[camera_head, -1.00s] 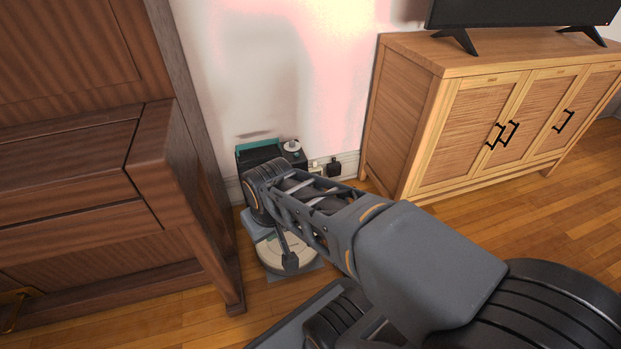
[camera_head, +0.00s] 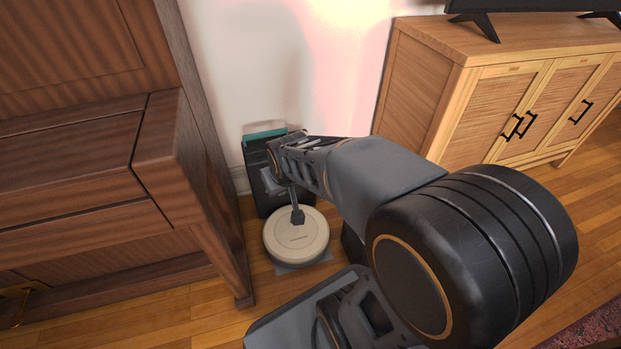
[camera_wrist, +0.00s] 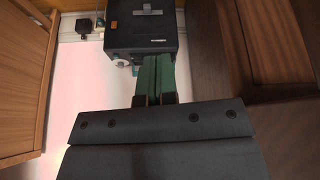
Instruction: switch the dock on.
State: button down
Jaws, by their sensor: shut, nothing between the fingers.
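The dock (camera_head: 258,198) is a dark box with a teal top, standing against the wall behind a round cream robot vacuum (camera_head: 297,238). In the wrist view, which looks upside down, the dock (camera_wrist: 140,35) fills the upper middle, with a small orange mark on it. A pale round knob (camera_wrist: 120,63) shows partly at its side; my arm hides it in the head view. My gripper (camera_wrist: 155,60) is shut and empty, its narrow greenish fingers pointing at the dock. Whether the tips touch it I cannot tell.
A dark wooden cabinet (camera_head: 160,150) stands close on the left. A light wooden sideboard (camera_head: 425,95) with a television stands on the right. A black plug (camera_wrist: 83,26) sits in a wall socket beside the dock. Open wooden floor lies in front of the sideboard.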

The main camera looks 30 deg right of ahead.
jog(key=w+d+f+t+h+b, duration=0.1)
jog(key=w+d+f+t, duration=0.2)
jog(key=w+d+f, duration=0.45)
jog(key=w+d+f+t+h+b, duration=0.1)
jog(key=w+d+f+t, duration=0.35)
jog(key=w+f, duration=0.5)
jog(key=w+d+f+m+t, duration=0.1)
jog(key=w+d+f+t, duration=0.15)
jog(key=d+f, duration=0.5)
jog(key=s+f+m+t+h+b, duration=0.1)
jog(key=s+f+t+h, duration=0.1)
jog(key=s+f+t, duration=0.2)
jog(key=s+f, duration=0.3)
jog(key=f, duration=0.3)
jog(key=shift+s, duration=0.4)
jog(key=shift+d, duration=0.1)
